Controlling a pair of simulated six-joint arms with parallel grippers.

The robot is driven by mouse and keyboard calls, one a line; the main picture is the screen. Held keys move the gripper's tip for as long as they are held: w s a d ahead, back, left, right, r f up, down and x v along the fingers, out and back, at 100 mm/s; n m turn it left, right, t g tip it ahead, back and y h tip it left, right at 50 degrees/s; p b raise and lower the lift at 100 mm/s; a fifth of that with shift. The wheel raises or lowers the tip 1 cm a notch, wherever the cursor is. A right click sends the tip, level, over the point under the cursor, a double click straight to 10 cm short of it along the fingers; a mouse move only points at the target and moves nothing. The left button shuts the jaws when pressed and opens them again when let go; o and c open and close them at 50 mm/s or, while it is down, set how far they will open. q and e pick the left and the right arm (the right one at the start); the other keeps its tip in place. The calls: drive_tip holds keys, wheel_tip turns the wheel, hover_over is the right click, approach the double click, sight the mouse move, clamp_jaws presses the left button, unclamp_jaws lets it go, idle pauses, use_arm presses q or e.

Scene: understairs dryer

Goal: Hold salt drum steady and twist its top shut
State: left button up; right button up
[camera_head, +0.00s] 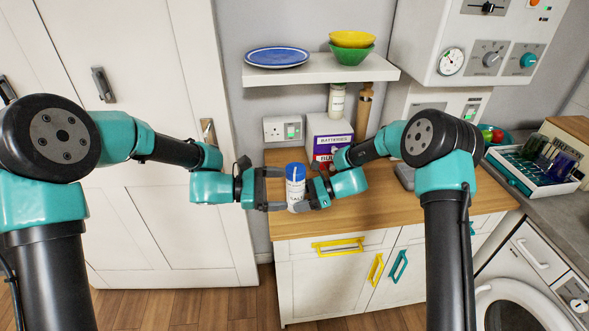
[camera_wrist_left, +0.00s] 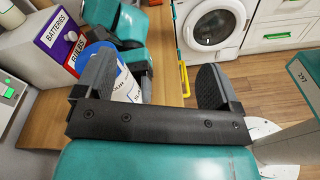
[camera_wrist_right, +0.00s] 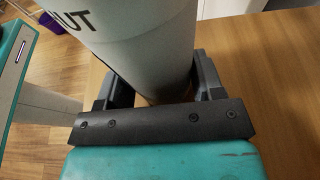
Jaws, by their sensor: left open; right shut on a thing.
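The salt drum (camera_head: 295,193) is a white cylinder with dark lettering and a blue top (camera_head: 295,171). It is upright near the front left of the wooden worktop. My right gripper (camera_head: 312,194) is shut on the drum's body from the right; the right wrist view shows the body (camera_wrist_right: 150,38) between its fingers. My left gripper (camera_head: 279,188) is open just left of the drum. In the left wrist view the drum (camera_wrist_left: 127,88) and blue top (camera_wrist_left: 93,51) are partly hidden behind one finger. I cannot tell whether the drum's base touches the worktop.
The worktop (camera_head: 430,208) has a box labelled batteries and bulbs (camera_head: 328,138) behind the drum. A shelf (camera_head: 320,70) above holds a blue plate and two bowls. A tall white door (camera_head: 180,230) stands left. A tray (camera_head: 535,168) lies at the right.

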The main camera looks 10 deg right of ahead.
sight(294, 169)
use_arm(q)
drive_tip(key=w+a+n+t, duration=0.3)
drive_tip(key=a+n+t, duration=0.2)
drive_tip(key=n+t, duration=0.3)
drive_tip(key=shift+a+f+n+y, duration=0.15)
drive_tip(key=shift+f+n+y, duration=0.3)
drive_tip(key=shift+n, duration=0.45)
drive_tip(key=shift+w, duration=0.1)
drive_tip(key=x, duration=1.2)
drive_tip(key=shift+r, duration=0.15)
drive_tip(key=shift+c, duration=0.4)
drive_tip(key=c, duration=0.8)
drive_tip(key=shift+c, duration=0.2)
